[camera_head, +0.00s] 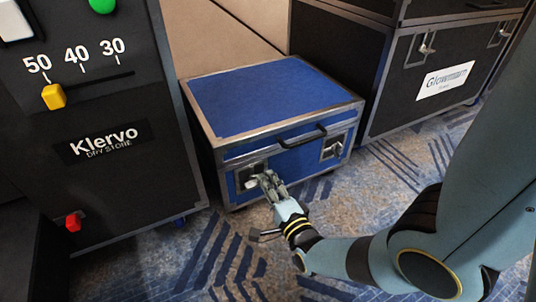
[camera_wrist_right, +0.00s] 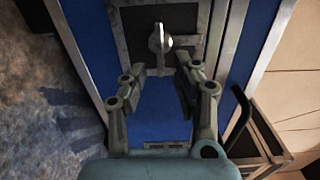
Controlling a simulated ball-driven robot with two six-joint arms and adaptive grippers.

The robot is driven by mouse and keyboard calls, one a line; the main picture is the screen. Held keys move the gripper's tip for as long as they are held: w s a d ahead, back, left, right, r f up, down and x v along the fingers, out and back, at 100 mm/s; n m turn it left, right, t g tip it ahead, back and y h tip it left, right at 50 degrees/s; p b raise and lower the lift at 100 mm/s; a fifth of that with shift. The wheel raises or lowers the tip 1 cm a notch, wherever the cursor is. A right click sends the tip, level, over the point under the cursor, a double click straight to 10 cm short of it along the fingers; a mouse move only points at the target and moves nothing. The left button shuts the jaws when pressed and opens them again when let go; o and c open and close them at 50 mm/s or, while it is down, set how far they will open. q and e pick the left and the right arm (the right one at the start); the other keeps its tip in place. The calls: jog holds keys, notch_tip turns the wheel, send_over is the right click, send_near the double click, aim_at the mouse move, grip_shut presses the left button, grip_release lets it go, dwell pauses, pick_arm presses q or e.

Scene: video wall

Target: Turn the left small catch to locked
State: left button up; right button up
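The blue case (camera_head: 262,95) with metal edges stands on the carpet. Its left small catch (camera_head: 250,178) is on the front face, partly hidden by my right gripper (camera_head: 266,182). The right small catch (camera_head: 332,148) is clear of the gripper. My left gripper is not in view.
A black handle (camera_head: 302,137) sits between the catches; it also shows in the wrist view (camera_wrist_right: 240,112). The black Klervo cabinet (camera_head: 95,180) stands close on the left, with a red knob (camera_head: 73,222). Black Glowmarn cases (camera_head: 400,95) stand right. Carpet (camera_head: 215,265) in front is free.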

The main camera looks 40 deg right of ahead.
jog(key=shift+r, duration=0.1)
notch_tip(320, 180, up, 10)
dwell(0.6)
